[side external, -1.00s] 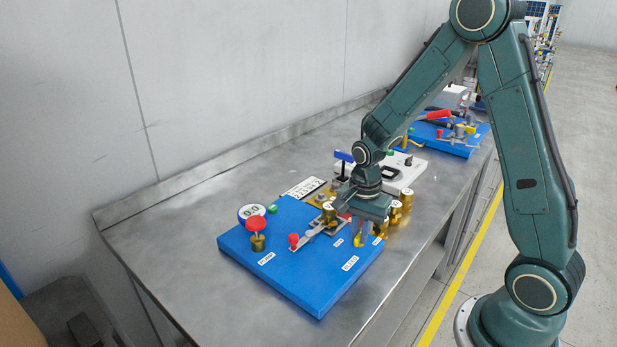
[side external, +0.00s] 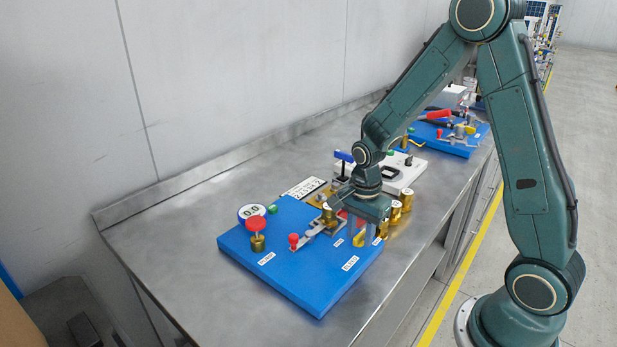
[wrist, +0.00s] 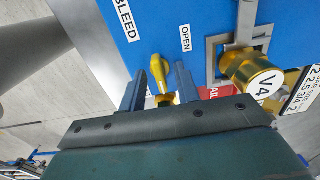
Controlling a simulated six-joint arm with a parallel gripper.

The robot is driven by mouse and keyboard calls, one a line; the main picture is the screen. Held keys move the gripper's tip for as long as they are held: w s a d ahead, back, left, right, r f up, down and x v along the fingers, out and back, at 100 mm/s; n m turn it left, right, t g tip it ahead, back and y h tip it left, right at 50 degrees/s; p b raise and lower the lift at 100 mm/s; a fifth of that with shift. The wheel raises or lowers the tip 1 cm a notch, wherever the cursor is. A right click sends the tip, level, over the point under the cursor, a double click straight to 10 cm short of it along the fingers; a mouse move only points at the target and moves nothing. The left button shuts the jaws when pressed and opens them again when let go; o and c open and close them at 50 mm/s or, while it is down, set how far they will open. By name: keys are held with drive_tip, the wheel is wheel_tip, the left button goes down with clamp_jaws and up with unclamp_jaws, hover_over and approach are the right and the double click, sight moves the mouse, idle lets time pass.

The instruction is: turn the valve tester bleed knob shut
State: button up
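The valve tester is a blue plate (side external: 310,282) on the bench. Its bleed knob is a small yellow lever (wrist: 158,74) near the BLEED label (wrist: 126,19) and the OPEN label (wrist: 185,38). In the side view the yellow knob (side external: 358,239) is partly hidden by my gripper (side external: 363,231). My gripper (wrist: 160,66) is open, with one finger on each side of the lever. In the wrist view gaps show between the lever and both fingers. The lower part of the knob is hidden by the gripper body.
A brass valve marked V4 (wrist: 252,76) sits in a grey holder close beside the right finger in the wrist view. A red-topped knob (side external: 255,225), a gauge (side external: 250,210) and a red-handled clamp (side external: 293,239) stand on the plate. More brass parts (side external: 406,201) are behind.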

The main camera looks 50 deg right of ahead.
sight(360, 234)
drive_tip(key=shift+r, duration=0.1)
wheel_tip(360, 234, up, 14)
idle(1.0)
drive_tip(key=s+a+r+n+t, duration=0.2)
drive_tip(key=s+a+r+n, duration=0.1)
drive_tip(key=s+n, duration=0.5)
drive_tip(key=s+a+r+n+t, duration=0.3)
drive_tip(key=s+a+r+n, duration=0.1)
drive_tip(key=s+n, duration=0.4)
drive_tip(key=shift+r+n+t, duration=0.3)
drive_tip(key=shift+r+n, duration=0.4)
drive_tip(key=shift+n, duration=0.4)
idle(0.3)
